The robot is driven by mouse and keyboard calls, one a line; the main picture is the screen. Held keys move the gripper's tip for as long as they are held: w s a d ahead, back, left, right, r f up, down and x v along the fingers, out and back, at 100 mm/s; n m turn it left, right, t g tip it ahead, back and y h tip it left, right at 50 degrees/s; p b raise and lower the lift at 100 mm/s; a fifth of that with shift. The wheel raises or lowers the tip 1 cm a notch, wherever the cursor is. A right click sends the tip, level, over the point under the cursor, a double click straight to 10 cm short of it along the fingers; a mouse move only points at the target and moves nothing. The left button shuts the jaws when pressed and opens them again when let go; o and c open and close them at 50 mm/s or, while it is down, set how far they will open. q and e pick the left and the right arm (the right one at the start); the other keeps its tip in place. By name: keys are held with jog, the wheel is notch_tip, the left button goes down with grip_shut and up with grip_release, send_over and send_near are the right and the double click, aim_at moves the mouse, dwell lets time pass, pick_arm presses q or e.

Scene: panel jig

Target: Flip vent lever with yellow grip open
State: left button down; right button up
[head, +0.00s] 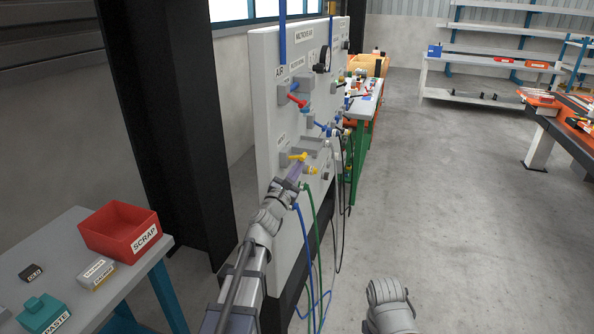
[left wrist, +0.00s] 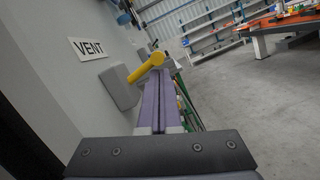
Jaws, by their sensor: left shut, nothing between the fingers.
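The vent lever with the yellow grip (head: 297,156) is on the grey panel, low on its face. In the left wrist view the yellow grip (left wrist: 147,67) slants up to the right from a grey block (left wrist: 119,88), beside a VENT label (left wrist: 88,48). My left gripper (head: 296,170) is shut and empty, just below the lever in the head view. In the left wrist view its fingers (left wrist: 160,90) lie together, their tips at or very near the grip; I cannot tell whether they touch.
The panel (head: 265,95) also carries a red-handled lever (head: 298,101), blue levers and a gauge. Hoses hang below it. A red SCRAP bin (head: 120,230) stands on a table at the left. The floor (head: 450,200) to the right is clear.

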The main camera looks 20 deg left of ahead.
pick_arm(q)
jog(key=shift+d+r+p, duration=0.1)
jog(key=shift+r+p, duration=0.35)
jog(key=shift+r, duration=0.15)
dwell(0.5)
jog(key=d+b+v, duration=0.1)
jog(key=b+v, duration=0.1)
jog(key=v, duration=0.8)
jog(key=shift+a, duration=0.25)
jog(key=shift+f, duration=0.15)
